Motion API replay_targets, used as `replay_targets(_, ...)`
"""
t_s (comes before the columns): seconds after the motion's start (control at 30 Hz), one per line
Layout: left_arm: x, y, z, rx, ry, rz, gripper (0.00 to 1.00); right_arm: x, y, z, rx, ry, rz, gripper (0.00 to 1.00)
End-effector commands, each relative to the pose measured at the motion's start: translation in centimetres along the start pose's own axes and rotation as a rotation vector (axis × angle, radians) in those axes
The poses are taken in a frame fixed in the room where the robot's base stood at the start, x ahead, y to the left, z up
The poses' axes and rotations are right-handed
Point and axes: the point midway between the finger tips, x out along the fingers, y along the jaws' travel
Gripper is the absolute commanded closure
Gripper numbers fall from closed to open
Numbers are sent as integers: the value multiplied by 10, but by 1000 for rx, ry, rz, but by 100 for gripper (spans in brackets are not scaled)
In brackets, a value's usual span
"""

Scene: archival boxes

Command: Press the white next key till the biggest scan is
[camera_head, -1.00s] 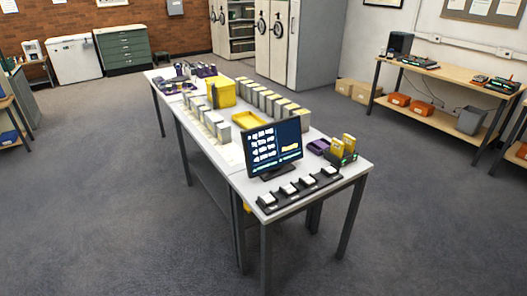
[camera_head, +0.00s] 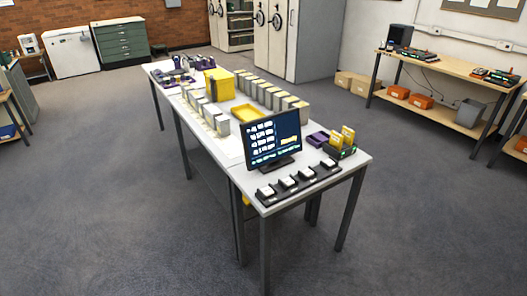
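A black key strip (camera_head: 298,183) lies along the near end of the long table and carries several white-topped keys. The nearest-left key (camera_head: 266,191) and the far-right key (camera_head: 328,163) are at its ends. Labels are too small to read, so I cannot tell which is the next key. A monitor (camera_head: 272,138) stands just behind the strip. Its dark blue screen shows rows of white text, a yellow patch at the right and a line along the bottom, none of it legible. Neither of my grippers is in view.
The long table (camera_head: 215,157) also holds grey boxes, a yellow box (camera_head: 219,84), a yellow tray (camera_head: 244,112), and a purple container (camera_head: 318,139) beside a dark holder with yellow pieces (camera_head: 347,136). A side bench (camera_head: 455,77) stands at right. Grey floor around the table is clear.

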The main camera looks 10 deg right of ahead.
Motion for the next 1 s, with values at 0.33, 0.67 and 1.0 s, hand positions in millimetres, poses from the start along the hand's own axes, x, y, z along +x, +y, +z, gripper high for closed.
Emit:
replay_targets(0.33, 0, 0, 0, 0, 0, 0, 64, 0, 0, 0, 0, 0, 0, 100)
replay_targets(0.67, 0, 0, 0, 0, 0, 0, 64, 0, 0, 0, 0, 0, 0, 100)
replay_targets(1.0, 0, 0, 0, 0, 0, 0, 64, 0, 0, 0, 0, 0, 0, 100)
